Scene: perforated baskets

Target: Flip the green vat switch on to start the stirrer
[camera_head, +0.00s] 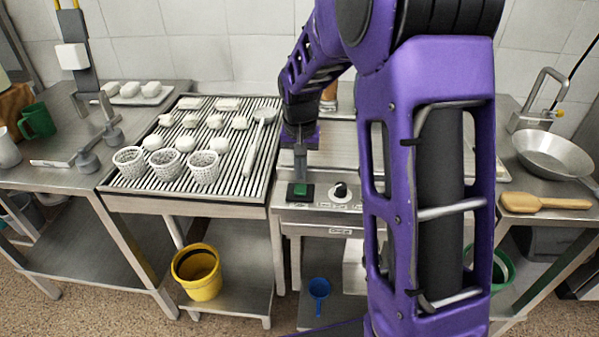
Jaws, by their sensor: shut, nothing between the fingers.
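The green switch (300,190) sits in a dark square plate on the front panel of the steel vat unit, in the middle of the view. My gripper (299,179) points down right above it, with its fingers shut and empty. The fingertips are at or very near the switch's upper edge; I cannot tell if they touch. The switch's on or off position is too small to tell. A black and white knob (341,190) is to the right of the switch. My purple arm hides much of the vat and any stirrer.
A slatted draining table (120,182) on the left holds perforated white baskets (204,167), white cheeses and a ladle (259,140). A pan (553,154) and wooden paddle (545,202) lie on the right counter. A yellow bucket (197,272) stands on the lower shelf.

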